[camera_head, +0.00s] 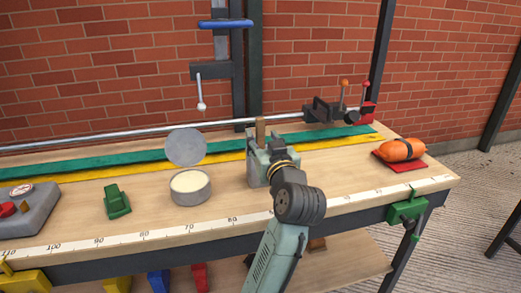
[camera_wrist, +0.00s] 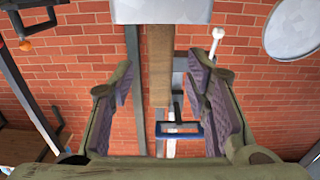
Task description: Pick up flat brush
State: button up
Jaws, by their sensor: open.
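The flat brush (camera_head: 260,130) shows in the head view as a brown wooden handle standing upright above my gripper (camera_head: 264,157). Its lower part is hidden there by my gripper. In the wrist view, which appears upside down, the brown handle (camera_wrist: 159,65) lies between the two fingers of my gripper (camera_wrist: 162,78). The fingers are spread, with gaps on both sides of the handle. A pale grey block (camera_wrist: 163,10) adjoins the handle at the top edge; I cannot tell whether it is part of the brush or a holder.
An open round tin (camera_head: 190,190) with its lid raised (camera_head: 186,147) stands left of my gripper on the workbench (camera_head: 330,178). A green object (camera_head: 117,202) is farther left. An orange bundle (camera_head: 402,149) lies at the right. A metal rail (camera_head: 150,137) runs behind.

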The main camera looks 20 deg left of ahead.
aim_at(261, 136)
jog(key=shift+x, duration=1.5)
jog(key=shift+c, duration=0.3)
jog(key=shift+s, duration=0.1)
grip_shut()
